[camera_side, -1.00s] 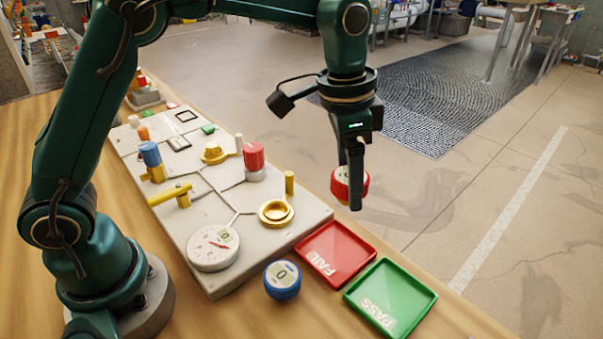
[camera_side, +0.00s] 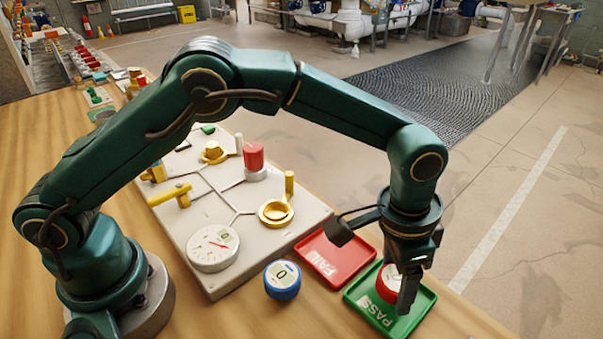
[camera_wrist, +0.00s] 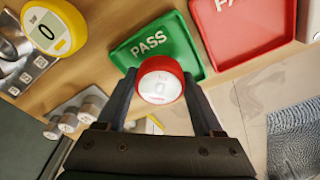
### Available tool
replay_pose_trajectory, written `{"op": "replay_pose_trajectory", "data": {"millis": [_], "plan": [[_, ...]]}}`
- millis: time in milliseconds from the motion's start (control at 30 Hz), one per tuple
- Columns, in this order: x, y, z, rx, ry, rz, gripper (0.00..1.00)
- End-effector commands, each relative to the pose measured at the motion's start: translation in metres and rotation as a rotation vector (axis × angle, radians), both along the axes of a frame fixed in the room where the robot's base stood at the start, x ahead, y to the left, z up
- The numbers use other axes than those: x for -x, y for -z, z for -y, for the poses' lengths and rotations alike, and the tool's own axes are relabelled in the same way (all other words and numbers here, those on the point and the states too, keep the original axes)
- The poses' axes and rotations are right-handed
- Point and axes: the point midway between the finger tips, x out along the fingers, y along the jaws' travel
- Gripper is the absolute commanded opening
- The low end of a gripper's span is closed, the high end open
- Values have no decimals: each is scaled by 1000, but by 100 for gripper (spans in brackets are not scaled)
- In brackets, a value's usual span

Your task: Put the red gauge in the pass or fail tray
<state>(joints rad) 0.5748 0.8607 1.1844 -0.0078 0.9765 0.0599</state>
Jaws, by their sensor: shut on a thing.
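The red gauge (camera_side: 386,285) has a white dial face. My gripper (camera_side: 405,292) is shut on it and holds it over the green PASS tray (camera_side: 374,314); I cannot tell whether it touches the tray floor. In the wrist view the red gauge (camera_wrist: 160,82) sits between both fingers, with its dial facing the camera. It overlaps the near edge of the PASS tray (camera_wrist: 152,42) there. The red FAIL tray (camera_side: 335,258) lies beside the PASS tray and looks empty; it also shows in the wrist view (camera_wrist: 240,30).
A blue gauge (camera_side: 282,279) stands on the table left of the trays. The pale valve panel (camera_side: 245,247) with knobs and a dial lies behind it. The wrist view shows a yellow gauge (camera_wrist: 52,30) near the PASS tray. The table edge runs close behind the trays.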

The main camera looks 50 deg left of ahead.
Motion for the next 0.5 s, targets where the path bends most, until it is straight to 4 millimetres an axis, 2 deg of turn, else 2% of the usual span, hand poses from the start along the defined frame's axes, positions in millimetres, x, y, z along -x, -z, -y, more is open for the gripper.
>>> {"op": "replay_pose_trajectory", "data": {"millis": [100, 467, 500], "plan": [[0, 8, 0, 1, 0, 1, 0], [0, 12, 0, 1, 0, 2, 0], [0, 12, 0, 1, 0, 1, 80]]}}
